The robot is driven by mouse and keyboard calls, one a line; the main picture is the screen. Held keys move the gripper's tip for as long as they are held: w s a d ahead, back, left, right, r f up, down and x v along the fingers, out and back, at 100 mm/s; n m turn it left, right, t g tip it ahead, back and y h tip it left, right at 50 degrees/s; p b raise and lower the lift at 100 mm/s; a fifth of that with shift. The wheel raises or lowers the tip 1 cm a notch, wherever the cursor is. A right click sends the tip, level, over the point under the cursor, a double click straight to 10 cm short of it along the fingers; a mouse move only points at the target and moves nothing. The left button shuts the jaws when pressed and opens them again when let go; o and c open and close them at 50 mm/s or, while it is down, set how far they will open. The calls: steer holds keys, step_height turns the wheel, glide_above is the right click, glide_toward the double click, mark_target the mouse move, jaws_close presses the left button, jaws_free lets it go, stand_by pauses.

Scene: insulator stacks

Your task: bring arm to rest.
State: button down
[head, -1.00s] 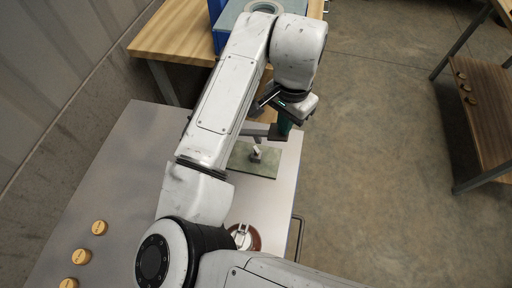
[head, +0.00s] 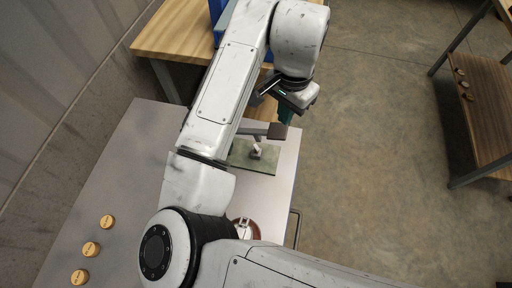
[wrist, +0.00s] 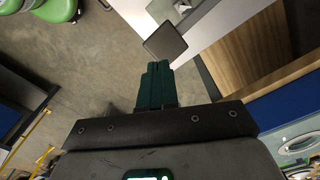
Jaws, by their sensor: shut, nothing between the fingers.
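My gripper (head: 285,116) hangs at the end of my arm, over the right side of the metal table (head: 140,150) in the head view. Its green fingers are shut together with nothing between them, and they show in the wrist view (wrist: 157,72). My arm stretches away across the table with its forearm raised. It covers the middle of the table and part of what stands there.
A grey bar with a square end (head: 277,130) stands close to my gripper. A green plate (head: 265,162) bears a small pale fitting. A brown disc (head: 254,230) is partly hidden. Yellow discs (head: 91,249) lie left. Open floor (head: 370,150) is right.

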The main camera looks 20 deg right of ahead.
stand_by(0.5)
steer(key=s+d+f+n+t+h, duration=0.1)
steer(key=d+n+t+h, duration=0.15)
steer(key=d, duration=0.75)
steer(key=s+d+f+n+t+h, duration=0.1)
steer(key=s+d+n+h, duration=0.15)
steer(key=d, duration=0.65)
steer(key=s+a+f+n+g+y, duration=0.1)
steer(key=s+a+f+n+y, duration=0.1)
steer(key=s+a+f, duration=0.4)
steer(key=s+a+f+n+g+y+b, duration=0.1)
steer(key=s+a+f+n, duration=0.4)
steer(key=s+f, duration=0.5)
steer(key=s+a+y, duration=0.1)
steer(key=s, duration=0.2)
steer(key=shift+f+y, duration=0.35)
steer(key=shift+y, duration=0.05)
steer(key=shift+g, duration=0.25)
